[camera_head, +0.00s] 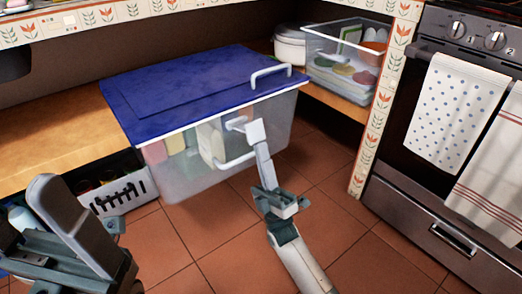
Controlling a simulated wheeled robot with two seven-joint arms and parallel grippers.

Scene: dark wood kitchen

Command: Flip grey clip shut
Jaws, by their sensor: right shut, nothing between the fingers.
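A clear plastic box (185,177) with a blue lid (195,85) stands at the shelf edge. One pale grey clip (271,71) sticks up above the lid's right end. A second pale grey loop (238,161) lies low against the box's front wall. My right gripper (243,127) is shut and empty, its tips at the front wall just below the lid rim, above the second loop. I cannot tell whether the tips touch the box. My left gripper (78,222) is at the lower left, away from the box; its jaw opening is unclear.
A white basket (120,196) stands left of the box. A clear open bin (340,88) with food items and a white pot (290,46) are behind right. A patterned post (383,105) and the oven (410,185) bound the right. Tiled floor lies open in front.

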